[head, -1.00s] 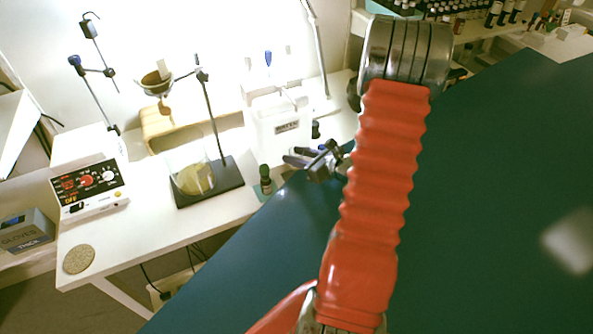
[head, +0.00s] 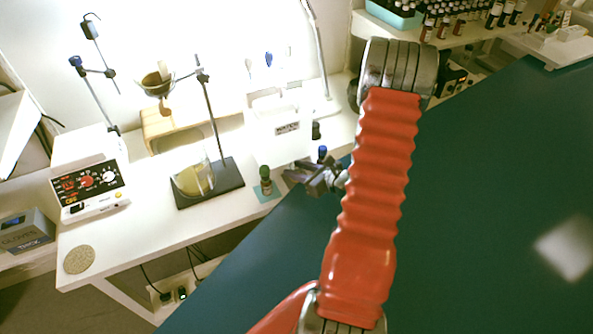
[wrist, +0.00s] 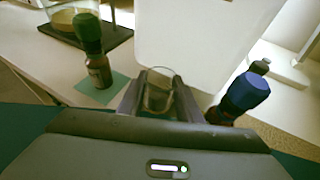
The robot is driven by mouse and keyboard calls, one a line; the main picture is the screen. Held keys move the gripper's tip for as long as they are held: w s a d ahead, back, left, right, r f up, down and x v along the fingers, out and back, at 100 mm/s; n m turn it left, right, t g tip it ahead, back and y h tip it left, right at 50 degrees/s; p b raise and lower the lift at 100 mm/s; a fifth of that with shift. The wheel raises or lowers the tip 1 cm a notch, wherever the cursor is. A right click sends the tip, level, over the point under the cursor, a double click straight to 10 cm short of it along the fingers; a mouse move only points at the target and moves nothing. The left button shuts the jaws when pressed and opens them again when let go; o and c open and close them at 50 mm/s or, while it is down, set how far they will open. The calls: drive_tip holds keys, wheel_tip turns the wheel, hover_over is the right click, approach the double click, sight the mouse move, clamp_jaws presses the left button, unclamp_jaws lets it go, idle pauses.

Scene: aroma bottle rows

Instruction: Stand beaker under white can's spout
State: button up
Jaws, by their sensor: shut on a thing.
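The white can (head: 288,128) stands on the white bench, with a dark label on its front. It fills the upper middle of the wrist view (wrist: 195,45) as a plain white wall. I cannot make out its spout. My gripper (head: 322,176) is in front of the can, near the bench's front edge. In the wrist view my gripper (wrist: 158,108) is shut on a small clear glass beaker (wrist: 158,90), which looks empty. The beaker shows just in front of the can. Its base is hidden, so I cannot tell whether it touches the bench.
A green-capped bottle (wrist: 92,50) stands on a teal mat left of my gripper. A blue-capped bottle (wrist: 238,98) is close on the right, with a dark-capped thing (wrist: 261,67) behind. A stand with a larger glass vessel (head: 192,178) is further left.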

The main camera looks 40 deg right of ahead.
drive_tip(key=shift+f, duration=0.25)
drive_tip(key=o, duration=1)
drive_tip(key=shift+f, duration=0.1)
drive_tip(key=v, duration=1.2)
drive_tip(key=shift+a, duration=0.1)
